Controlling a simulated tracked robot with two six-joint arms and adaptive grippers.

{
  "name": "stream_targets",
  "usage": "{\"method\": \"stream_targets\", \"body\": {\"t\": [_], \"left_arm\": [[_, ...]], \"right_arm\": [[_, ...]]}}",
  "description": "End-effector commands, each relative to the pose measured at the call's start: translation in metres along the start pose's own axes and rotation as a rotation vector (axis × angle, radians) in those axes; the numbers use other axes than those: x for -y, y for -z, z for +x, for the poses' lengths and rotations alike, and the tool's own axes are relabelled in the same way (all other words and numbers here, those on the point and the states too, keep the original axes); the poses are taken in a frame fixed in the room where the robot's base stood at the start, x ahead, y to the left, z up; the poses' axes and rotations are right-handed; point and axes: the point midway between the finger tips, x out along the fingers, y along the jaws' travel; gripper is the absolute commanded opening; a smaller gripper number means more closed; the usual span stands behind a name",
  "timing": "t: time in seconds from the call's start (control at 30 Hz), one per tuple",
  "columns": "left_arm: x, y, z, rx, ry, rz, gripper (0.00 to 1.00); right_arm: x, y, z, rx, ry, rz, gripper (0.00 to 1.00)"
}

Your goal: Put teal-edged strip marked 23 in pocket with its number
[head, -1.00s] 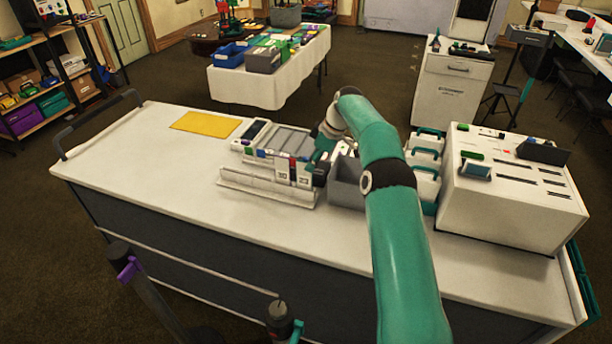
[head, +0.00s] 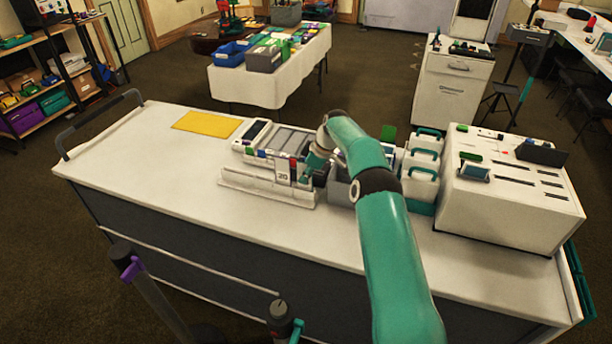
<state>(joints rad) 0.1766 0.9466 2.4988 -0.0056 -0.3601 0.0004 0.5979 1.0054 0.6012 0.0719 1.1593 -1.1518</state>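A pale rack of pockets (head: 262,186) with coloured tabs along its top stands mid-counter. A white card with a dark number (head: 283,171) shows at its front right; the number is too small to read surely. My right gripper (head: 306,176) is low at the rack's right end, just right of that card. Its fingertips are small and partly hidden, so I cannot tell whether they are open or hold a strip. I cannot make out a teal-edged strip marked 23. My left gripper is not in view.
A grey bin (head: 340,191) is right of the rack, partly behind my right arm. White cases with teal handles (head: 422,165) and a large white slotted box (head: 510,205) stand farther right. A yellow sheet (head: 207,124) lies left; the counter's left part is clear.

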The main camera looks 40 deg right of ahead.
Motion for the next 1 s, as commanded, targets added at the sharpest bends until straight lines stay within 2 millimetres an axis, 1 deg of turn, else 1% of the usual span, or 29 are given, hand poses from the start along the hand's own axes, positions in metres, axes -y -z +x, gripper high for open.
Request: {"method": "stream_targets", "body": {"t": [0.37, 1.0], "left_arm": [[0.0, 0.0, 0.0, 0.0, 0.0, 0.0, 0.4], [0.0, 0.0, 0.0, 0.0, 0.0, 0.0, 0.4]], "right_arm": [[0.0, 0.001, -0.003, 0.0, 0.0, -0.001, 0.0], [0.0, 0.013, -0.032, -0.001, -0.002, -0.001, 0.0]]}}
